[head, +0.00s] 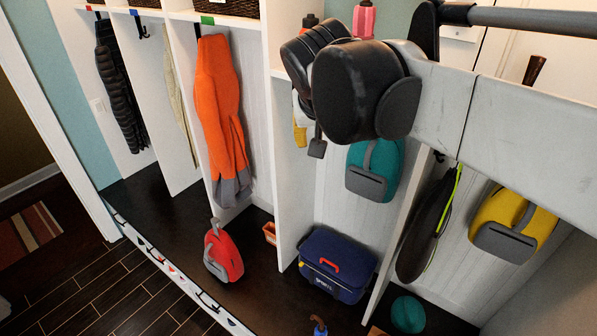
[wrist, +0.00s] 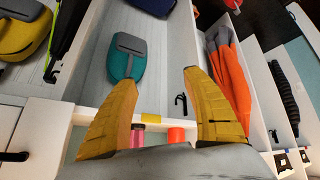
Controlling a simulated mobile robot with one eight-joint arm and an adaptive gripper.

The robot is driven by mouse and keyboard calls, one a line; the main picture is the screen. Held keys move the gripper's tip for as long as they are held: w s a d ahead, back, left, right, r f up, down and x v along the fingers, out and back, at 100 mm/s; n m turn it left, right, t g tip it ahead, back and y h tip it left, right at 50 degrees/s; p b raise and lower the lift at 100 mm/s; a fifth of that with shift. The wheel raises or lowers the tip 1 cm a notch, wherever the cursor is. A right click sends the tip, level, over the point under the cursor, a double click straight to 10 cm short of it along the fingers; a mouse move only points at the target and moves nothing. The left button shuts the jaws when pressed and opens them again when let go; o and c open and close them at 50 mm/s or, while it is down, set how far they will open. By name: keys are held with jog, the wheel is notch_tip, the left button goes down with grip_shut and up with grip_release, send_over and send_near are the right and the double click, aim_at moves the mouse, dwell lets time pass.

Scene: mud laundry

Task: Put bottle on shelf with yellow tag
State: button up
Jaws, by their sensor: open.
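A pink bottle (head: 364,22) stands on the upper shelf behind my arm in the head view. It shows in the wrist view as a pink shape (wrist: 137,138) at the shelf edge, beside an orange-red object (wrist: 177,135). A yellow tag (wrist: 150,118) is on the front edge of that white shelf (wrist: 100,114) in the wrist view. The arm hides this tag in the head view. My gripper (head: 308,140) hangs in front of the cubbies, below the upper shelf. In the wrist view its yellow fingers (wrist: 160,82) are spread, with nothing between them.
White dividers (head: 302,190) separate the cubbies. An orange jacket (head: 220,110), a teal bag (head: 374,168) and a yellow bag (head: 510,225) hang there. A blue cooler (head: 337,266) and a red bag (head: 223,254) are below.

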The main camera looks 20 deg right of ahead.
jog(key=s+a+f+n+y, duration=0.1)
jog(key=s+a+f+y, duration=0.1)
jog(key=s+f, duration=0.4)
jog(key=s+a+f+n+y, duration=0.1)
jog(key=s+a+f+n, duration=0.1)
jog(key=s+f, duration=0.5)
jog(key=shift+s+a+f+t+y, duration=0.3)
jog(key=shift+s+a+y, duration=0.15)
jog(key=shift+a, duration=0.35)
